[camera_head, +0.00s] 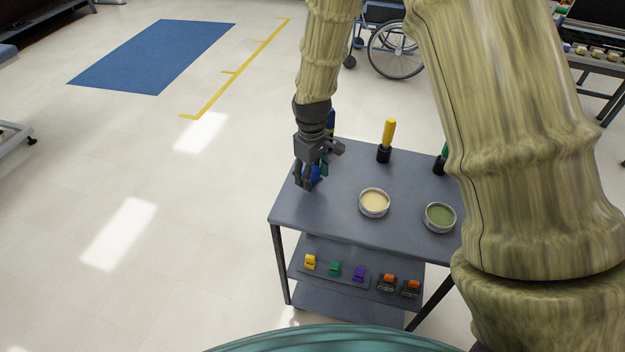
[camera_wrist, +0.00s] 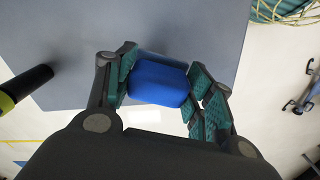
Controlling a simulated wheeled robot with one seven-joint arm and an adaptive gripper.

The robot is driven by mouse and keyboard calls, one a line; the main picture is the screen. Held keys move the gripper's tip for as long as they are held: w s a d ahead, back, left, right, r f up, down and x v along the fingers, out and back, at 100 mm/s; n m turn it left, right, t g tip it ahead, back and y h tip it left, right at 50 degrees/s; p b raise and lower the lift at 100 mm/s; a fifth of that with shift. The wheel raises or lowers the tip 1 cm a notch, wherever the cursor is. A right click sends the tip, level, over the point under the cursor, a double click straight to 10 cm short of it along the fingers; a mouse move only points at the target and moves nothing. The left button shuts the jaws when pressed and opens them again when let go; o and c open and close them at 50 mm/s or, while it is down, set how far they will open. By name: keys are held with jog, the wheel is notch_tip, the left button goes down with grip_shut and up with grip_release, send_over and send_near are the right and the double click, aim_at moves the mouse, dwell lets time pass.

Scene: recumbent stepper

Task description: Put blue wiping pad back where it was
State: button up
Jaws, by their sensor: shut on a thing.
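The blue wiping pad (camera_wrist: 160,82) is between the fingers of my gripper (camera_wrist: 161,88) in the wrist view, with a finger pad against each side. In the head view my gripper (camera_head: 312,176) points down at the left end of the grey table (camera_head: 330,215), and a bit of the blue pad (camera_head: 314,173) shows between the fingers. The grey tabletop (camera_wrist: 190,25) lies behind the pad in the wrist view. I cannot tell whether the pad touches the tabletop.
On the table stand a dish of cream stuff (camera_head: 374,202), a dish of green stuff (camera_head: 440,216) and a yellow-handled tool (camera_head: 387,135) in a dark holder. A green-handled one (camera_head: 441,160) is partly hidden by my arm. Coloured clips (camera_head: 335,269) sit on the lower shelf.

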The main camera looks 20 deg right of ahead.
jog(key=shift+s+f, duration=0.2)
jog(key=shift+f, duration=0.4)
jog(key=shift+f+p, duration=0.45)
jog(key=shift+f, duration=0.5)
jog(key=shift+w+f, duration=0.1)
jog(key=shift+f, duration=0.1)
jog(key=o, duration=1)
jog(key=shift+r, duration=0.1)
jog(key=shift+r, duration=0.1)
jog(key=shift+r+b, duration=1.2)
jog(key=shift+r, duration=4.8)
